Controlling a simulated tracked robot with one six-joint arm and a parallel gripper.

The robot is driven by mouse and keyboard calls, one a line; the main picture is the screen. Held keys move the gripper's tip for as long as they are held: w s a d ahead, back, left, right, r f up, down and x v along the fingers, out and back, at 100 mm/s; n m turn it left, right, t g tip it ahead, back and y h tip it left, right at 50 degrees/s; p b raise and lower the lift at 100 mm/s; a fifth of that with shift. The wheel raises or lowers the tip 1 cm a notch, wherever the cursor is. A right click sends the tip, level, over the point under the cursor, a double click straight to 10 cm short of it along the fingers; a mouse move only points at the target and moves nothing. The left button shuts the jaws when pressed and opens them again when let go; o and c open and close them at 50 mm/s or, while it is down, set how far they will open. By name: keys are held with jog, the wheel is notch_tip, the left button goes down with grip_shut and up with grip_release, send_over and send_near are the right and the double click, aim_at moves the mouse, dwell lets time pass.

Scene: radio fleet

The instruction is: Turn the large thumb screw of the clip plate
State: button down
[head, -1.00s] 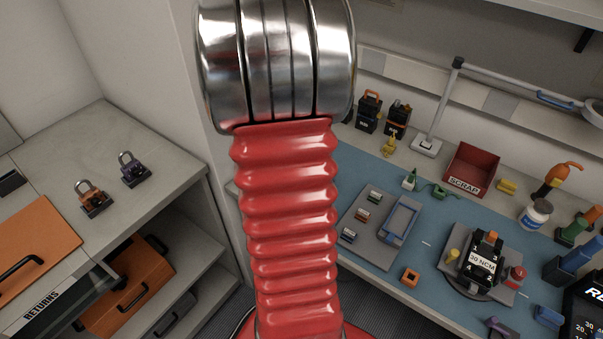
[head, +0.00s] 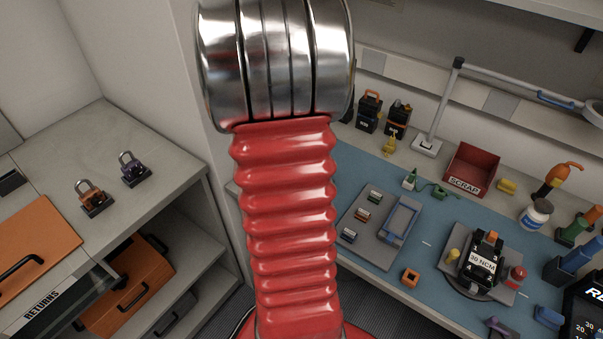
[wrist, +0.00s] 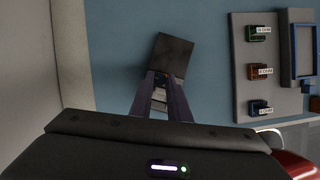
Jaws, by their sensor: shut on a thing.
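My gripper (wrist: 160,84) shows in the wrist view, its two fingers closed together on a small dark part at the near edge of a dark square plate (wrist: 174,52). The plate lies over the blue mat and looks like the clip plate. The gripped part looks like its large thumb screw, but it is mostly hidden between the fingertips. In the head view my red sleeved arm blocks the gripper and the plate.
A grey tray (head: 371,256) with small green, orange and blue blocks lies right of the plate. A wall (wrist: 35,70) stands close on the left in the wrist view.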

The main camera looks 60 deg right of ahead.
jog(key=shift+w+d+m+g+y, duration=0.1)
jog(key=shift+m+g+y, duration=0.15)
jog(key=shift+m, duration=0.7)
jog(key=shift+w+m+g+y, duration=0.15)
jog(key=shift+m+g, duration=0.2)
jog(key=shift+m, duration=0.6)
jog(key=shift+s, duration=0.1)
jog(key=c, duration=1.7)
grip_release()
jog(key=shift+o, duration=0.2)
